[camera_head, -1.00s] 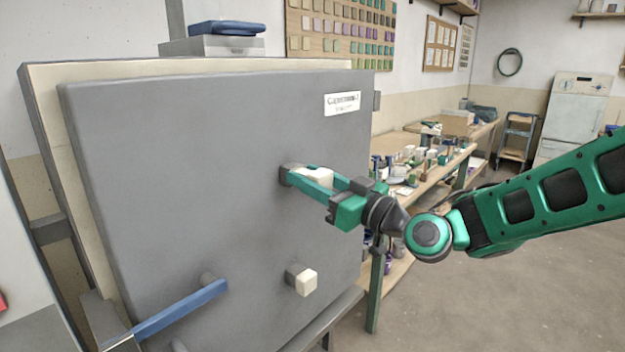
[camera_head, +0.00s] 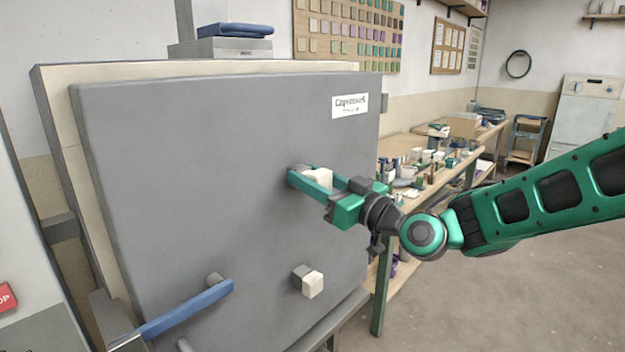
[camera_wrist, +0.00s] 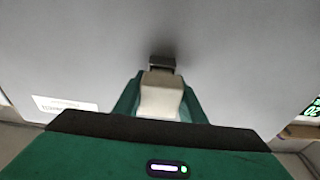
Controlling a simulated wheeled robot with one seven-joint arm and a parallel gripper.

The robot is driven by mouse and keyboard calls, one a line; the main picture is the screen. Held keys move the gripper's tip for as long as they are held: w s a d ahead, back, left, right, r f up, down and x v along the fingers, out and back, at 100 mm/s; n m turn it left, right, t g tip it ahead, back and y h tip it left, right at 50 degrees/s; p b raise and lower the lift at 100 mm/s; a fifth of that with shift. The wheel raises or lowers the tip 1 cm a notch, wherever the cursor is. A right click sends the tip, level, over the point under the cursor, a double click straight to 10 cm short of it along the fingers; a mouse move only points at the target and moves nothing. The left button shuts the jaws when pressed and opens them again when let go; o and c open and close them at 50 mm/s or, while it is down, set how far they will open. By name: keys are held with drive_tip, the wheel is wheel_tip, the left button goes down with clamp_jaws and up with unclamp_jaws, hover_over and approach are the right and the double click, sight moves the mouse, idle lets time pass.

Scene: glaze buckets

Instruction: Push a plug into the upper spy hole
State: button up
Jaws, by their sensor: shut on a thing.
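The kiln door (camera_head: 210,180) is a large grey panel. My gripper (camera_head: 312,179) is at its upper right part, shut on a cream plug (camera_head: 320,177). In the wrist view the plug (camera_wrist: 160,97) sits between my green fingers, with its far end at a dark square spy hole fitting (camera_wrist: 161,63). How deep the plug sits in the upper hole is hidden. A second cream plug (camera_head: 313,285) sits in the lower dark fitting (camera_head: 301,272), apart from my gripper.
A blue door handle (camera_head: 187,307) sticks out at the lower left of the door. A white label (camera_head: 349,105) is at its upper right. A workbench (camera_head: 400,205) with many small items stands behind, to the right. Open floor (camera_head: 520,290) lies at the right.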

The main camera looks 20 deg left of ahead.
drive_tip(key=shift+a, duration=0.1)
drive_tip(key=shift+w+a, duration=0.2)
drive_tip(key=shift+a, duration=0.15)
drive_tip(key=shift+a, duration=0.1)
drive_tip(key=o, duration=1.4)
drive_tip(key=shift+r+v, duration=0.25)
drive_tip(key=shift+v, duration=1.3)
drive_tip(key=shift+r+v, duration=0.25)
drive_tip(key=shift+v, duration=1.35)
drive_tip(key=shift+r+v, duration=0.25)
drive_tip(key=shift+v, duration=1.3)
clamp_jaws()
